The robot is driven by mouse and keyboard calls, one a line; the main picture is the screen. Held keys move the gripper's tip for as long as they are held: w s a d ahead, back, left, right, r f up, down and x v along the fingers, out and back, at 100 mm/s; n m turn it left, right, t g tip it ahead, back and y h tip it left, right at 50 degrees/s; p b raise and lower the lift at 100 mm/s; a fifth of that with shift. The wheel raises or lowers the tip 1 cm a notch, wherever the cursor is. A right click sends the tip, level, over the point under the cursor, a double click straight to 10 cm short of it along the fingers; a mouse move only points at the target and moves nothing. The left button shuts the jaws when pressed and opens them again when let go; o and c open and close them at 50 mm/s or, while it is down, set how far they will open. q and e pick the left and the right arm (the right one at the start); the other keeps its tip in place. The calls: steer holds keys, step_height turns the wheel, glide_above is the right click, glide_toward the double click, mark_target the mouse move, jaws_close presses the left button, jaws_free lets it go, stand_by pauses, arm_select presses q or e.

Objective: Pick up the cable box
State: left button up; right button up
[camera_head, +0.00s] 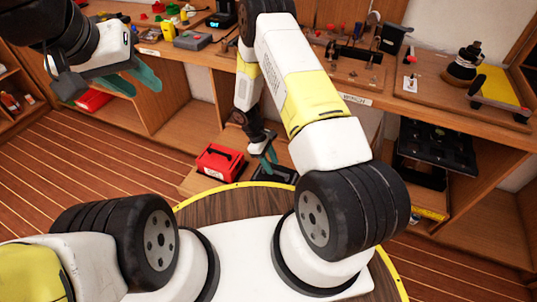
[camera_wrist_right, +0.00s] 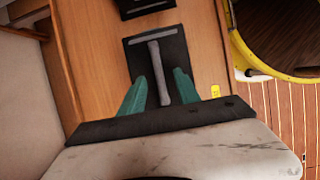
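A flat black box with a grey bar handle (camera_wrist_right: 158,72) lies below my right gripper (camera_wrist_right: 160,88) in the right wrist view. It looks like the cable box, but no label is readable. The right gripper's teal fingers are open, one on each side of the handle; I cannot tell whether they touch it. In the head view the right gripper (camera_head: 268,157) points down over the dark box (camera_head: 282,174) on a low wooden shelf, and the arm hides part of the area. My left gripper (camera_head: 134,82) is open and empty at the upper left, in front of the workbench.
A red box (camera_head: 219,162) with a dark handle sits just left of the dark box. Another black object (camera_wrist_right: 147,8) is at the wrist view's top edge. The yellow-rimmed round surface (camera_head: 232,187) is close in front. A workbench (camera_head: 440,108) with tools stands above.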

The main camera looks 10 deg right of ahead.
mark_target(275, 171)
steer(key=shift+x, duration=1.9)
steer(key=shift+w, duration=0.15)
jaws_close()
